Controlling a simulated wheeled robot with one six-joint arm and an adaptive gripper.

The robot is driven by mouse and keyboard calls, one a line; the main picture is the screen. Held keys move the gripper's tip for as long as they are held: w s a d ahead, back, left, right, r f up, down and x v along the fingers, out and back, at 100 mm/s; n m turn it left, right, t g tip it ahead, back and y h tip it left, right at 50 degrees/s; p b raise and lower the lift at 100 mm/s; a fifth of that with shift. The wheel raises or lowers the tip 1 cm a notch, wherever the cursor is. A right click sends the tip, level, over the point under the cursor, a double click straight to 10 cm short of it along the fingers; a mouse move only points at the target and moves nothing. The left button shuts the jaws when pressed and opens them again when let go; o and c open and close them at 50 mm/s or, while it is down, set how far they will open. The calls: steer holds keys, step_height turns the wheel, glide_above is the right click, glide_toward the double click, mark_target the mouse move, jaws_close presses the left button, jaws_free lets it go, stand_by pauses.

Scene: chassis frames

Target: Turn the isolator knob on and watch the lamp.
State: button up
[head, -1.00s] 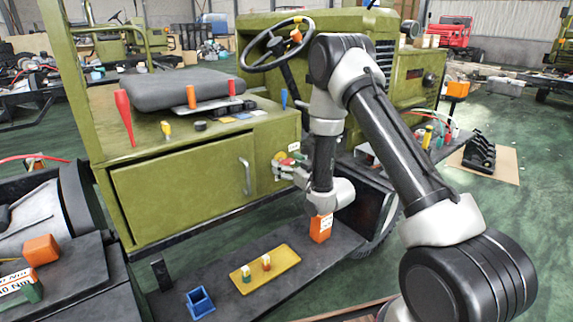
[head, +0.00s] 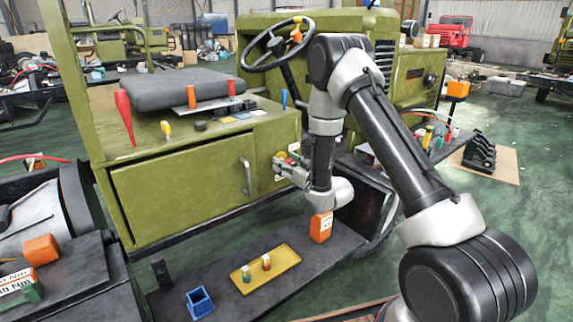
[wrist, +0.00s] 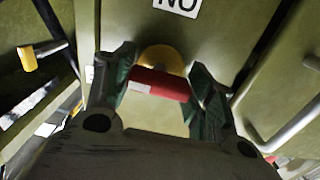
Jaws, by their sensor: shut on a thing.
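The isolator knob has a red bar handle (wrist: 160,84) on a round yellow base (wrist: 161,60), fixed to an olive-green panel. In the wrist view the red bar lies nearly level, with a pale mark at its left end, between my fingers. My gripper (wrist: 163,88) is shut on the red handle. In the head view my gripper (head: 281,166) is at the right end of the green cabinet and hides most of the knob. I cannot pick out the lamp with certainty in either view.
A cabinet door handle (head: 245,175) stands out left of my gripper. Below, a dark step carries a yellow tray (head: 280,281), a blue open box (head: 200,303) and an orange box (head: 321,227). The steering wheel (head: 278,45) is above.

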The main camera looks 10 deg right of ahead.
steer(key=m, duration=0.4)
steer(key=shift+m, duration=0.4)
steer(key=m, duration=0.9)
steer(key=shift+m, duration=1.8)
steer(key=o, duration=1)
steer(key=v, duration=1.2)
